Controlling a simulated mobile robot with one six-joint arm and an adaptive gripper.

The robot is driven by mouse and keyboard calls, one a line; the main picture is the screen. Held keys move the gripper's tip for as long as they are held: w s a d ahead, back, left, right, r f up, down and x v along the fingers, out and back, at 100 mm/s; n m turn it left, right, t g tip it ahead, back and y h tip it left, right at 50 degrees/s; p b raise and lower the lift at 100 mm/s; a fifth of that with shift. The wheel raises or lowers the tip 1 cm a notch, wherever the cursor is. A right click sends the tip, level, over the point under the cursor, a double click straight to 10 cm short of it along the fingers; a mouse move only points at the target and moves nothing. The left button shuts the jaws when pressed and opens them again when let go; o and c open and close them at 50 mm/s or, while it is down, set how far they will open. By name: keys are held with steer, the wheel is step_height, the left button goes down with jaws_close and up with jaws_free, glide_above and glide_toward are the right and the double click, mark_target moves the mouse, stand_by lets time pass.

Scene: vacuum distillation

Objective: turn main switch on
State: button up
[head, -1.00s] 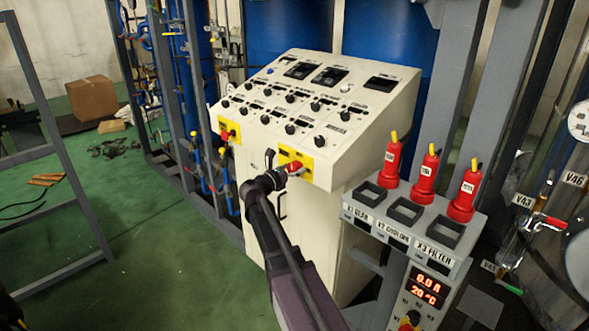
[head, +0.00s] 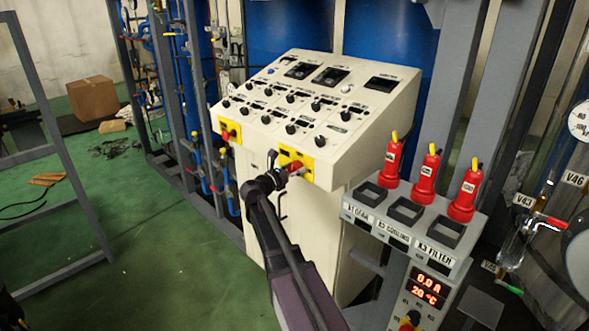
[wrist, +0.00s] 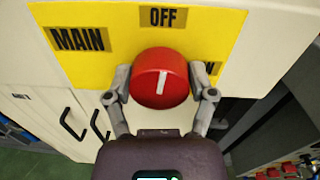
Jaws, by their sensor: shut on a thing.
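The main switch is a red round knob (wrist: 160,78) on a yellow plate (wrist: 100,30) marked MAIN and OFF. Its white line stands nearly upright, its upper end towards the OFF label. A second label at the right is mostly hidden by a finger; only its last letter shows. My gripper (wrist: 160,96) is shut on the knob, one finger on each side. In the head view the knob (head: 295,169) is partly covered by my gripper (head: 287,173) at the front of the cream control console (head: 335,172).
Another yellow plate with a red knob (head: 230,132) is at the console's left. Black knobs cover the sloped panel. A grey stand (head: 400,228) with red plugs (head: 425,180) is close on the right. Green floor (head: 170,250) is open at left.

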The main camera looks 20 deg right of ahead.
steer(key=m, duration=0.3)
steer(key=shift+m, duration=0.4)
steer(key=m, duration=0.4)
steer(key=shift+m+b, duration=0.3)
steer(key=m, duration=0.4)
steer(key=shift+f+m+h, duration=0.1)
steer(key=shift+m+h, duration=0.2)
steer(key=shift+m, duration=2.1)
steer(key=o, duration=1.1)
steer(key=shift+w+g, duration=0.1)
steer(key=shift+g, duration=0.2)
steer(key=shift+c, duration=0.2)
steer(key=shift+s+f, duration=0.1)
steer(key=shift+s, duration=0.15)
